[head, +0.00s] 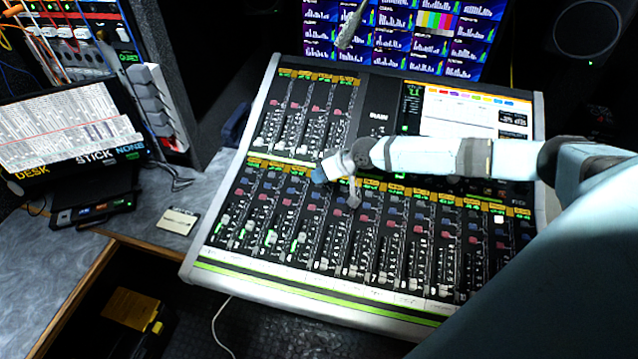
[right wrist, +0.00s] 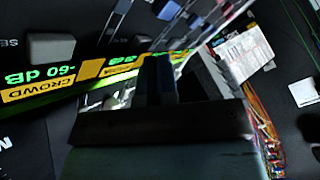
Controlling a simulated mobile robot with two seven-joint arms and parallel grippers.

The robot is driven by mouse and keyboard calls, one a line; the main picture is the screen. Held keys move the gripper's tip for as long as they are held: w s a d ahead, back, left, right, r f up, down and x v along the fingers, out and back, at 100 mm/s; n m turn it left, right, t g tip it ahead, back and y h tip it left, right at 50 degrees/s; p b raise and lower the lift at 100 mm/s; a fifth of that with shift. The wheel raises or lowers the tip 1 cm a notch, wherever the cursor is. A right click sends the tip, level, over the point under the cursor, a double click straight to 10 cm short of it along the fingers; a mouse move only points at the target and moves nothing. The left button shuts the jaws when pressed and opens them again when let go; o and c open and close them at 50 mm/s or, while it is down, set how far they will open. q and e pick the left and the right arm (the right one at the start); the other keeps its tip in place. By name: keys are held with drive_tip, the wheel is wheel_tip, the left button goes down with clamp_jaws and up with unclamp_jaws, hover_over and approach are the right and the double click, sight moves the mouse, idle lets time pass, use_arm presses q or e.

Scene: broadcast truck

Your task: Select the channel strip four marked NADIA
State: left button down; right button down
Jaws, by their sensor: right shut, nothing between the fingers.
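The mixing console (head: 315,287) has a long lower row of channel strips, each with an orange-edged label at its top. The names are too small to read in the head view. My right gripper (head: 320,174) is shut and empty, its dark tips low over the label line around the fourth strip from the left (head: 312,205), partly covering it. Whether the tips touch cannot be told. In the right wrist view, the shut fingers (right wrist: 158,80) are beside a small, hardly legible orange label (right wrist: 123,74). A label reading CROWD (right wrist: 38,91) is to their left. My left gripper is not in view.
A grey gooseneck microphone (head: 351,26) rises at the back. Upper left strips (head: 310,110) and a bright screen (head: 455,108) lie behind the lower row.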

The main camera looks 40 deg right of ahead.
sight(319, 186)
drive_tip(key=shift+f+b, duration=0.3)
drive_tip(key=shift+f, duration=0.1)
idle(0.5)
drive_tip(key=shift+r+p, duration=0.8)
drive_tip(key=shift+p, duration=0.05)
drive_tip(key=r+p, duration=0.5)
drive_tip(key=shift+s+a+r, duration=0.1)
drive_tip(key=shift+s+a, duration=0.15)
drive_tip(key=shift+a, duration=0.05)
idle(0.4)
